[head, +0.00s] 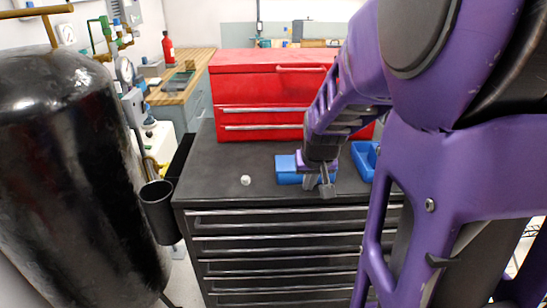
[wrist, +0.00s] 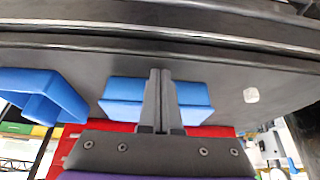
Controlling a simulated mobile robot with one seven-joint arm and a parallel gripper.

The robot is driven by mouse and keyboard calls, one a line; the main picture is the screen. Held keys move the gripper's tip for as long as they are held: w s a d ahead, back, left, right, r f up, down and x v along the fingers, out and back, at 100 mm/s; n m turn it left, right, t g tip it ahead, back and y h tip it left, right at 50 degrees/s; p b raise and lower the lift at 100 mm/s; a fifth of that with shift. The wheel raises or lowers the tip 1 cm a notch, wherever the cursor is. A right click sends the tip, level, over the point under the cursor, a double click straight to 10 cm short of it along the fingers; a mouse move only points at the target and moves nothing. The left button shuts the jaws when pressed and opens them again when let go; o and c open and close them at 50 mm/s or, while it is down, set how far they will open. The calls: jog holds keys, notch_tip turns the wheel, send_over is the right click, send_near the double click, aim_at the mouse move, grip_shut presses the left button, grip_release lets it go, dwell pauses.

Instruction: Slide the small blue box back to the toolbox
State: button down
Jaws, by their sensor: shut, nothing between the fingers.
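The small blue box (head: 286,170) sits on the dark top of the black cabinet, in front of the red toolbox (head: 262,92). A strip of dark top shows between box and toolbox in the head view. My gripper (head: 320,187) is at the right part of the box and hides that end. In the wrist view my gripper (wrist: 160,74) has its two fingers together, with nothing between them. The fingers cross the middle of the blue box (wrist: 195,95) there. I cannot tell whether they touch it. The red toolbox (wrist: 92,127) is partly hidden behind my gripper.
A blue open bin (head: 365,160) stands right of the box, partly behind my arm; it is also in the wrist view (wrist: 45,92). A small white object (head: 245,180) lies left of the box. The cabinet top's left side is mostly clear. A black tank (head: 65,170) stands left.

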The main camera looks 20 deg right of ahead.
jog(key=shift+w+r, duration=0.1)
jog(key=shift+r, duration=0.05)
jog(key=shift+w+d+p, duration=0.2)
jog(key=shift+w+d, duration=0.4)
jog(key=shift+w, duration=1.4)
jog(key=shift+w+d+p, duration=0.15)
jog(key=shift+w+d, duration=0.45)
jog(key=shift+w, duration=1.45)
jog(key=shift+w+d+p, duration=0.2)
jog(key=shift+w+d, duration=0.4)
jog(key=shift+w, duration=1.4)
jog(key=shift+p+v, duration=1.7)
jog(key=shift+v, duration=1.7)
